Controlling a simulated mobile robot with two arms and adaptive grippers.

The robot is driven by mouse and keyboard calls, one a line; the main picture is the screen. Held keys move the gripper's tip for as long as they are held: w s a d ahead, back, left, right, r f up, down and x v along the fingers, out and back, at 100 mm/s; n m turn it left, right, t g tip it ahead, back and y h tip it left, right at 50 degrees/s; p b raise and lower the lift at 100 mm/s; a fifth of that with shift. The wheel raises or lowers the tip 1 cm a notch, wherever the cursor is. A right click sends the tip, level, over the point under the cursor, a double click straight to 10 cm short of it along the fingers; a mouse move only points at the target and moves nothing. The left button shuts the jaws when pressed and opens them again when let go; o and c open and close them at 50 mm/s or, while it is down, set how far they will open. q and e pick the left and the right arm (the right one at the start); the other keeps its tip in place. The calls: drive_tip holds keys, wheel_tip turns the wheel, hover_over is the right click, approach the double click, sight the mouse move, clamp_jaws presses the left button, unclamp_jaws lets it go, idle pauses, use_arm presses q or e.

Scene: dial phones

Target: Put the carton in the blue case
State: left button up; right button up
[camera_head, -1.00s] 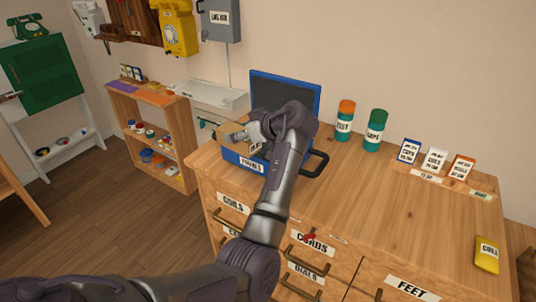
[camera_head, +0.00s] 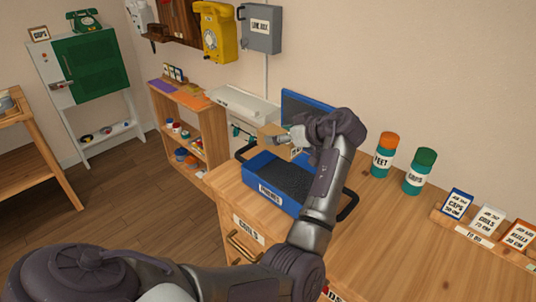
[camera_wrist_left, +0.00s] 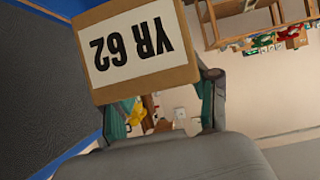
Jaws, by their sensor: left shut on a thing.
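The carton (camera_head: 271,136) is a small brown cardboard box, held up over the left back part of the blue case. In the left wrist view the carton (camera_wrist_left: 183,70) fills the top middle, with a white label reading YR 62 upside down. My left gripper (camera_head: 290,137) is shut on the carton. The blue case (camera_head: 262,192) stands open on the wooden cabinet, its lid raised at the back and its dark lined inside partly showing. My left arm hides its right part. The dark lining also shows at the left of the wrist view. My right gripper is not in view.
Two green jars, one orange-capped (camera_head: 383,155) and one green-capped (camera_head: 420,171), stand right of the case. A rack of small labelled boxes (camera_head: 487,222) is farther right. Black handles (camera_head: 348,204) stick out at the case's sides. A low shelf (camera_head: 188,128) stands left.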

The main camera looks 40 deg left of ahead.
sight(263, 145)
use_arm(q)
drive_tip(key=a+f, duration=0.1)
drive_tip(key=s+a, duration=0.1)
drive_tip(key=s+a+f, duration=0.1)
drive_tip(key=shift+s+a+f+p, duration=0.15)
drive_tip(key=shift+a+f+p, duration=0.1)
drive_tip(key=shift+f+p, duration=0.15)
drive_tip(key=shift+s+a+f, duration=0.2)
drive_tip(key=shift+f, duration=0.25)
drive_tip(key=shift+w+f, duration=0.1)
drive_tip(key=shift+f, duration=2.25)
drive_tip(key=o, duration=1.3)
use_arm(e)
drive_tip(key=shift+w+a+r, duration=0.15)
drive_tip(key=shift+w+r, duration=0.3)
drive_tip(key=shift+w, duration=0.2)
use_arm(q)
drive_tip(key=shift+o, duration=0.2)
drive_tip(key=shift+r, duration=0.1)
